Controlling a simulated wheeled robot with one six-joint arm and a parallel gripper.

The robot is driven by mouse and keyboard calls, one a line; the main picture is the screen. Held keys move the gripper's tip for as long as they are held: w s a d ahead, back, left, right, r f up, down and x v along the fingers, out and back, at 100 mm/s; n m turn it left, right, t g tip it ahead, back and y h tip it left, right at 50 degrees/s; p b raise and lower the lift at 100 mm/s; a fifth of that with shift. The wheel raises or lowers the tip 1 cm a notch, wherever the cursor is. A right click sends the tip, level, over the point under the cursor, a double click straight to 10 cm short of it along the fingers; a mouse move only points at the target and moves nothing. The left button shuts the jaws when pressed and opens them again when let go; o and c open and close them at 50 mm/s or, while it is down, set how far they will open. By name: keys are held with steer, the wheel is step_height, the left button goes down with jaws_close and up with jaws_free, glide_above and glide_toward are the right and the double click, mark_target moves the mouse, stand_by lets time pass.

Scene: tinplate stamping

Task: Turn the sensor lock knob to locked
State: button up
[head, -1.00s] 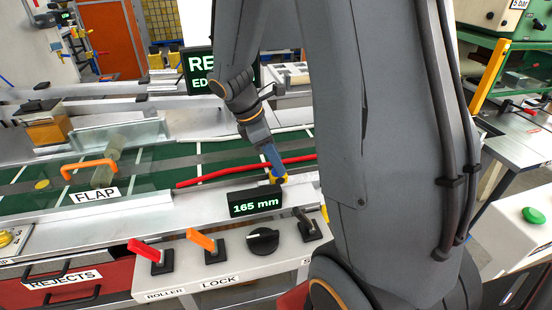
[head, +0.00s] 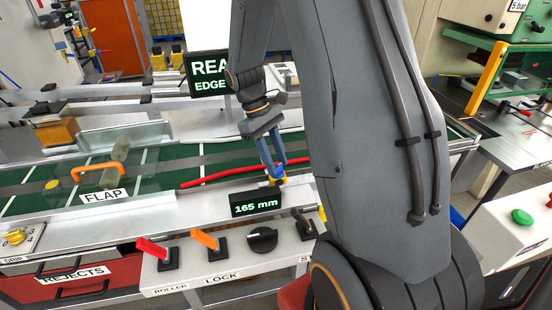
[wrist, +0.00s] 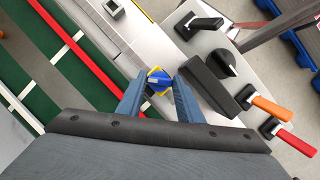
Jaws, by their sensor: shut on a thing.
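The sensor lock knob (wrist: 158,80) is a small blue knob with a white mark, on a yellow plate, in the wrist view. In the head view its yellow base (head: 277,181) shows on the pale rail behind the 165 mm display. My gripper (wrist: 159,87) points down at it, with one blue-grey finger on either side, shut on the knob. In the head view my gripper (head: 275,171) partly covers the knob. The white mark lies roughly crosswise between the fingers. I cannot read any locked or unlocked marking.
The black 165 mm display (head: 256,203) stands close in front of the knob. A panel nearer me carries a red lever (head: 153,248), an orange lever (head: 204,239), a black rotary knob (head: 262,239) and a black lever (head: 304,220). A red bar (head: 230,174) runs along the green belt behind.

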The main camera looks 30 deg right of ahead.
steer(key=m, duration=0.1)
steer(key=m+y, duration=0.1)
steer(key=m, duration=0.1)
steer(key=shift+w+d+m+p, duration=0.1)
steer(key=shift+d+m+p, duration=0.05)
steer(key=shift+m+p, duration=0.2)
steer(key=shift+d+m+y+p, duration=0.15)
steer(key=shift+m+y, duration=0.35)
steer(key=shift+m, duration=0.5)
steer(key=shift+m+y+p, duration=0.25)
steer(key=shift+m+y, duration=0.25)
steer(key=shift+m, duration=0.45)
steer(key=o, duration=1.1)
steer(key=shift+b+v, duration=1.3)
steer(key=shift+v, duration=2.65)
